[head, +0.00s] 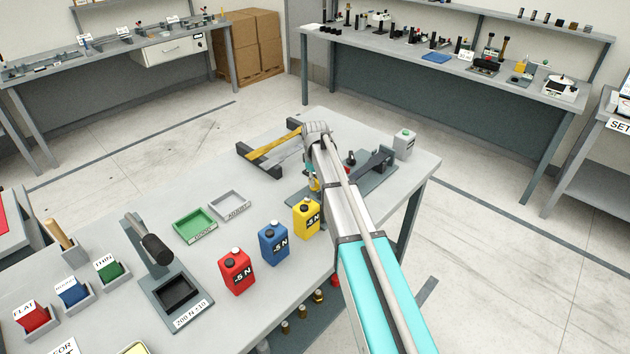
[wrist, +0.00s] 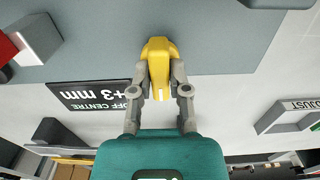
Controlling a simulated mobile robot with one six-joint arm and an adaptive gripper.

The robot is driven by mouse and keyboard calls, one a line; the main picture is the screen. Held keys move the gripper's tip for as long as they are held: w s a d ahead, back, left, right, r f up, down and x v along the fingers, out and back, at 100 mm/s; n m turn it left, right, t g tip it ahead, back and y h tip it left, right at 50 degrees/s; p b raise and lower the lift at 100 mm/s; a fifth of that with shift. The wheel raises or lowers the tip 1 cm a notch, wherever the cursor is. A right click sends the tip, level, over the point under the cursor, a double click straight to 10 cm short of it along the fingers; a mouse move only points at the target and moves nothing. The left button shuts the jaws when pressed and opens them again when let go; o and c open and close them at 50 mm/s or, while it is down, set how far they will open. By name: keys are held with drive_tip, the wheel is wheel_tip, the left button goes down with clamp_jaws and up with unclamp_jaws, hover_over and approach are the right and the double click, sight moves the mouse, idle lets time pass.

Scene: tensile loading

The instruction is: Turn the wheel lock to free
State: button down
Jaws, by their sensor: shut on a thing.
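My gripper (wrist: 158,70) is shut on a yellow piece (wrist: 160,55) in the wrist view, with one finger on each side of it. The piece looks like a short lever and may be the wheel lock; its lock setting cannot be read. It lies over a grey plate (wrist: 230,35). In the head view my arm hides most of the gripper and the held piece. The grey fixture base (head: 376,190) shows to the right of my arm, with a dark bar across it. No wheel can be clearly made out.
An off-centre +3 mm label (wrist: 90,96) lies beside the gripper. Red (head: 236,272), blue (head: 273,243) and yellow (head: 307,218) -5 N bottles stand left of my arm. A yellow bar on a dark stand (head: 245,150) is behind.

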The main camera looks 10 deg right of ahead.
drive_tip(key=shift+s, duration=0.15)
drive_tip(key=c, duration=0.6)
unclamp_jaws()
drive_tip(key=shift+m, duration=0.4)
